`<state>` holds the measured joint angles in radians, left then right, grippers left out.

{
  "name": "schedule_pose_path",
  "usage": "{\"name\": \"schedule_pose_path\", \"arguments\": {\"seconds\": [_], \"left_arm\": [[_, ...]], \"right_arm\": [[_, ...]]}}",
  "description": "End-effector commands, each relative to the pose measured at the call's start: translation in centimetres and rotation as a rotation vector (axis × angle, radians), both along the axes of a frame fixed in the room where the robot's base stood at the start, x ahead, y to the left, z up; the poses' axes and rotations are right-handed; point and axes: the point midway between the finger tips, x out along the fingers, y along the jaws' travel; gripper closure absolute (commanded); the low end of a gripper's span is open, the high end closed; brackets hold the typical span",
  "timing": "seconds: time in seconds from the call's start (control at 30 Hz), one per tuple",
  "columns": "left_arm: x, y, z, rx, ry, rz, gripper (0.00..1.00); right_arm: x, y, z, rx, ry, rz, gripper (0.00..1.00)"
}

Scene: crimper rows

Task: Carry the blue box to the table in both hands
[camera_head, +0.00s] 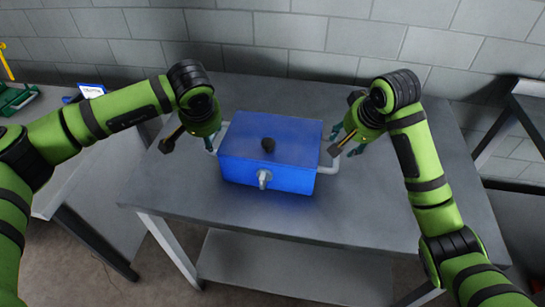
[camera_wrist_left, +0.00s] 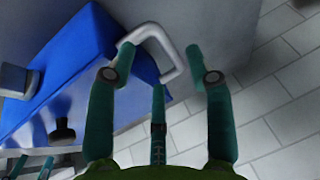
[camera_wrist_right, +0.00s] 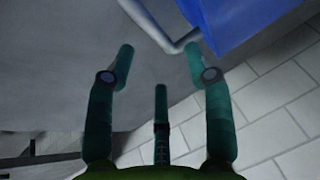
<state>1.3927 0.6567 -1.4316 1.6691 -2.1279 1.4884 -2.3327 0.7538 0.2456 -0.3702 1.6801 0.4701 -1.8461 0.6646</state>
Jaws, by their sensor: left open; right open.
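The blue box (camera_head: 265,160) stands upright on the grey metal table (camera_head: 370,215). It has a black knob on its lid, a grey fitting on its front and a pale bar handle on each side. My left gripper (camera_head: 214,143) is open at the left handle; in the left wrist view that handle (camera_wrist_left: 158,32) shows between and just beyond the fingertips (camera_wrist_left: 160,62). My right gripper (camera_head: 346,145) is open by the right handle; in the right wrist view the handle (camera_wrist_right: 150,22) lies just beyond the fingertips (camera_wrist_right: 159,52). Finger contact cannot be told.
A block wall (camera_head: 310,40) stands close behind the table. A second surface (camera_head: 95,190) at the left holds a green case (camera_head: 17,98) and a small blue-and-white item (camera_head: 90,91). A dark stand (camera_head: 530,105) is at the right. The table is bare around the box.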

Motion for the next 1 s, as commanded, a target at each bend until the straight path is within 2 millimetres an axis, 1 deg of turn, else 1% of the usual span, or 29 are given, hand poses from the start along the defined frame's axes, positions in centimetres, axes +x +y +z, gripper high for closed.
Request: {"name": "schedule_pose_path", "arguments": {"seconds": [0.3,0.43,0.6,0.87,0.9,0.97,1.0], "left_arm": [[1.6,0.5,-3.9,-0.001,0.004,0.002,0.47],[2.3,0.6,-5.3,-0.001,0.003,0.001,0.47],[2.7,0.8,-6.2,-0.001,0.002,0.001,0.47],[2.8,0.8,-6.3,-0.001,0.001,0.000,0.47],[2.8,0.8,-6.3,-0.001,0.001,0.000,0.55],[2.8,0.8,-6.3,-0.001,0.001,0.000,0.79],[2.8,0.8,-6.3,-0.001,0.001,0.000,0.95]], "right_arm": [[1.6,0.5,-3.9,-0.001,0.006,0.000,0.48],[2.3,0.7,-5.3,-0.001,0.004,-0.001,0.48],[2.7,0.8,-6.2,0.000,0.003,0.000,0.48],[2.8,0.8,-6.3,-0.001,0.002,0.001,0.48],[2.8,0.8,-6.3,-0.001,0.002,0.001,0.56],[2.8,0.8,-6.3,-0.001,0.002,0.001,0.80],[2.8,0.8,-6.3,-0.001,0.002,0.000,0.96]]}}
